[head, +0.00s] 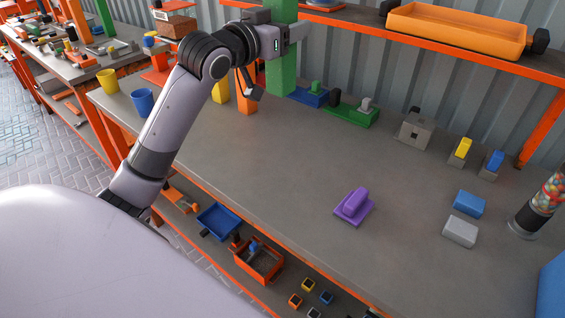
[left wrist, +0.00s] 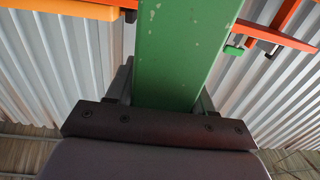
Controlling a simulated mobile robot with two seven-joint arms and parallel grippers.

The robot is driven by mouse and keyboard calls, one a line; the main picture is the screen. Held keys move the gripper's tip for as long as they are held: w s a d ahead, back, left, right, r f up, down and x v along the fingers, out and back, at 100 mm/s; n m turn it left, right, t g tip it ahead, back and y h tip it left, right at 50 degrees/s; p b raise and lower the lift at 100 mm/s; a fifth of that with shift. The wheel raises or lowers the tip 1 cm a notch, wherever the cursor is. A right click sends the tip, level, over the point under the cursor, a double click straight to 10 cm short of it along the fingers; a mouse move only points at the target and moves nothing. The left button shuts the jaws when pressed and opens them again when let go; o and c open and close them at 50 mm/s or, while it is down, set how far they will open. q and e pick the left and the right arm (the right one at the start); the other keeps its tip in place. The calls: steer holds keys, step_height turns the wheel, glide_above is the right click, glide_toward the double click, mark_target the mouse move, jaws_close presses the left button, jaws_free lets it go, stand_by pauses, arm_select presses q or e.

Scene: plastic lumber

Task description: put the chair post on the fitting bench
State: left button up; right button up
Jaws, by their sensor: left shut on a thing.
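A tall green post (head: 281,62), which I take for the chair post, stands upright at the back of the grey bench (head: 290,165). My left gripper (head: 284,40) is shut on the green post near the top of the head view. In the left wrist view the post (left wrist: 185,50) rises between the two fingers (left wrist: 160,98). The post's top is out of the head view. I cannot tell whether its lower end touches the bench. No label shows which bench is the fitting bench. My right gripper is not in view.
A purple block (head: 354,204) lies mid-bench. Blue (head: 468,204) and grey (head: 460,231) blocks lie to the right. An orange post (head: 245,95) and a blue cup (head: 142,101) are near my left arm. An orange tray (head: 455,30) sits on the shelf above. The bench's middle is mostly clear.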

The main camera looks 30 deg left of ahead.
arm_select(q)
step_height(320, 180, down, 20)
steer(key=b, duration=0.1)
steer(key=shift+s, duration=0.2)
stand_by(0.3)
steer(key=shift+d, duration=0.1)
steer(key=o, duration=1.4)
steer(key=shift+f, duration=0.1)
steer(key=shift+c, duration=0.2)
steer(key=s+b, duration=0.1)
steer(key=s, duration=1.1)
steer(key=shift+a, duration=0.45)
